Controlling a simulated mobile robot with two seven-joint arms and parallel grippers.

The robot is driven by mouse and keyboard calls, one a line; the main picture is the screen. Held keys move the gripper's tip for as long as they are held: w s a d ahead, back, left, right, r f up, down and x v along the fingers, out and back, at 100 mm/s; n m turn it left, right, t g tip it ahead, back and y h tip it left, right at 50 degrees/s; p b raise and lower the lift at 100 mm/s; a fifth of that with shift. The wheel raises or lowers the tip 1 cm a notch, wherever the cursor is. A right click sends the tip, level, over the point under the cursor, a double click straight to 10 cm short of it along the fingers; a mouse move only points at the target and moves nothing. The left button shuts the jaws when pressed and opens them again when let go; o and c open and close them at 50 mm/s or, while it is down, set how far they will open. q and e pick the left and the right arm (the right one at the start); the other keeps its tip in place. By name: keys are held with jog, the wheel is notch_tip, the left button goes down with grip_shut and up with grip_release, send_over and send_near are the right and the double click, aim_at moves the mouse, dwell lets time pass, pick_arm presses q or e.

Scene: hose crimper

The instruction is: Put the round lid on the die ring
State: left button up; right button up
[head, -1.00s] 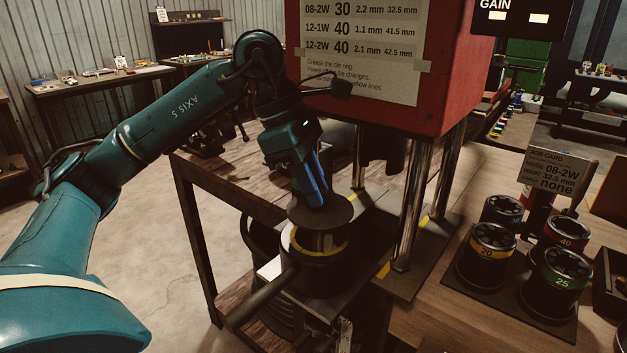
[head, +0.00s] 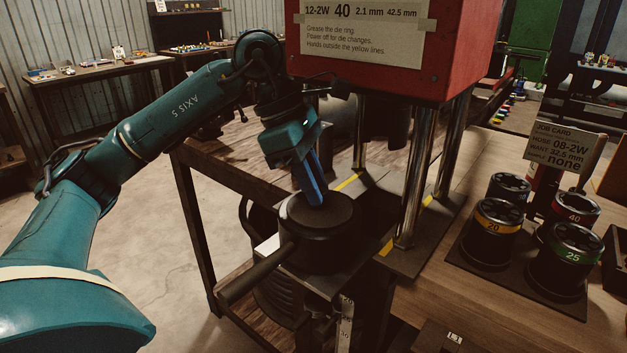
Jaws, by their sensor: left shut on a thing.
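The round dark lid (head: 335,217) lies flat over the die ring (head: 315,255), covering its top; the yellow band inside the ring is hidden. From this angle I see no gap between lid and ring. My left gripper (head: 314,197) comes down from above, with blue fingers shut on the lid near its middle. The knob or grip they hold is mostly hidden by the fingers. The ring has a dark handle (head: 258,275) sticking out toward the front left. My right gripper is not in view.
The red press (head: 385,50) stands behind the ring on steel columns (head: 425,165) with yellow lines at their base. On the right, several dies with coloured bands (head: 495,228) stand on a dark mat, beside a job card (head: 565,150).

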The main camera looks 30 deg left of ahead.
pick_arm(q)
jog(key=shift+f, duration=0.25)
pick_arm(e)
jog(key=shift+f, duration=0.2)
pick_arm(q)
jog(key=o, duration=1)
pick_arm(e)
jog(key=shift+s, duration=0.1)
pick_arm(q)
jog(key=p+v, duration=0.2)
jog(key=v, duration=1.1)
jog(key=shift+d+r, duration=0.1)
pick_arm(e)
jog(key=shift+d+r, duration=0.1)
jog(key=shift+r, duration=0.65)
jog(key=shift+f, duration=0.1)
pick_arm(q)
jog(key=shift+s, duration=0.15)
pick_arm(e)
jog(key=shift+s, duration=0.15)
